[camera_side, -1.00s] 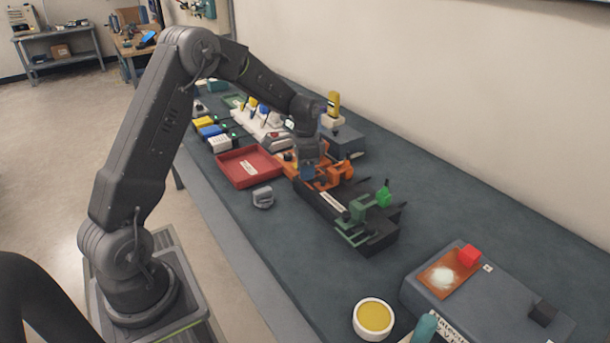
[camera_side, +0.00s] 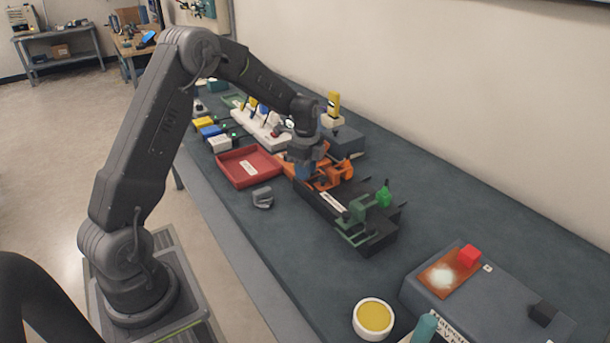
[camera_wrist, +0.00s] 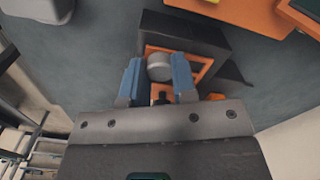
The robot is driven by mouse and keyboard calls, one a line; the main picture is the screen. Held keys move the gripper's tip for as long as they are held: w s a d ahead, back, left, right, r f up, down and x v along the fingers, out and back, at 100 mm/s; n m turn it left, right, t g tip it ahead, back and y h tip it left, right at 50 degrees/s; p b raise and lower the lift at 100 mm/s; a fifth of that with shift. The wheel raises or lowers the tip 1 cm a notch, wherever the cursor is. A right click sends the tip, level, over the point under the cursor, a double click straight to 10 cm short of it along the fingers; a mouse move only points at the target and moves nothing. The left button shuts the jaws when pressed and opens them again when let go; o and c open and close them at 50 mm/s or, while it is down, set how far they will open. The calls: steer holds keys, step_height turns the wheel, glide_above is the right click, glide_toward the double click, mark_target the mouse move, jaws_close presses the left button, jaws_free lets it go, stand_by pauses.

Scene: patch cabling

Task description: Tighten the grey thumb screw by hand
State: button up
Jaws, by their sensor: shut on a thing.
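The grey thumb screw (camera_wrist: 159,68) shows in the wrist view as a round grey knob. It sits over an orange frame (camera_wrist: 203,72) on a black block (camera_wrist: 184,33). My gripper (camera_wrist: 158,76) has its two blue fingers on either side of the knob, shut on it. In the side view my gripper (camera_side: 304,169) points down at the orange fixture (camera_side: 333,176) on the long dark block. The screw is hidden there behind my gripper.
A green clamp (camera_side: 356,225) stands at the near end of the dark block. A red tray (camera_side: 232,178) and a grey part (camera_side: 263,197) lie to the left. A yellow-filled bowl (camera_side: 373,318) and a grey box (camera_side: 500,300) are nearer. The mat between is clear.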

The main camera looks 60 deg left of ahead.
steer(key=shift+m, duration=0.5)
steer(key=m, duration=0.5)
steer(key=o, duration=0.5)
steer(key=shift+o, duration=0.2)
steer(key=shift+r, duration=1.5)
